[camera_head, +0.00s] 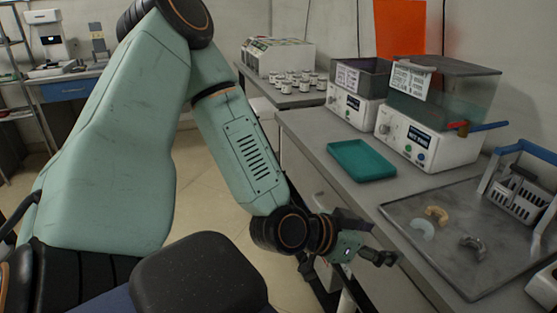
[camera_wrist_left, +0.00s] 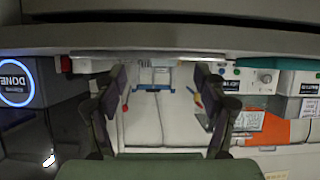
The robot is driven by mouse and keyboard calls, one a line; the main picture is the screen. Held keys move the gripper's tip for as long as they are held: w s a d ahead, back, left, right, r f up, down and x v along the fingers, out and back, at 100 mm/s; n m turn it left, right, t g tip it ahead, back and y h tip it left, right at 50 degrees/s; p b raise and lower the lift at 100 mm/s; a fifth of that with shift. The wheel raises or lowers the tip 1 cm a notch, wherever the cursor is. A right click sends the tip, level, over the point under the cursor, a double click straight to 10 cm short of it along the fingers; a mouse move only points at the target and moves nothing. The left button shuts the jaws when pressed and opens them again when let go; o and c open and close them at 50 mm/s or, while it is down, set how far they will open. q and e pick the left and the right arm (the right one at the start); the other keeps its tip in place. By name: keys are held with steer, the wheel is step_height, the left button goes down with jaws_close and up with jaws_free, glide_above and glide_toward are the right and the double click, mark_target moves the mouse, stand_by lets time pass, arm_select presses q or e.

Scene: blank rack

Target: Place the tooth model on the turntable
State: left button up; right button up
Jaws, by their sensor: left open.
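My left gripper (camera_head: 372,244) is at the bench's front edge, left of the tray and apart from the models. It is open and empty; in the left wrist view its two fingers (camera_wrist_left: 160,80) stand wide apart. I cannot pick out a turntable in either view. My right gripper is not in view.
A blue-handled rack (camera_head: 518,192) stands at the tray's back right. A teal tray (camera_head: 361,160) lies on the bench before two white-based water baths (camera_head: 425,140). A dark unit with a lit ring reading DONE (camera_wrist_left: 15,82) shows in the left wrist view.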

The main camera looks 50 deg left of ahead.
arm_select(q)
steer(key=s+f+n+g+y, duration=0.2)
steer(key=s+f+g, duration=0.7)
steer(key=s+f, duration=0.9)
step_height(320, 180, down, 2)
steer(key=shift+s+d+f+n+y, duration=0.2)
steer(key=shift+d+n+y, duration=0.1)
steer(key=shift+n+y, duration=0.15)
steer(key=shift+o, duration=0.6)
steer(key=s+f+g+y, duration=0.1)
steer(key=s+f+g, duration=0.1)
steer(key=s, duration=0.6)
steer(key=shift+s+a+f+n+g, duration=0.25)
steer(key=shift+f+n+g, duration=0.2)
steer(key=shift+f, duration=0.25)
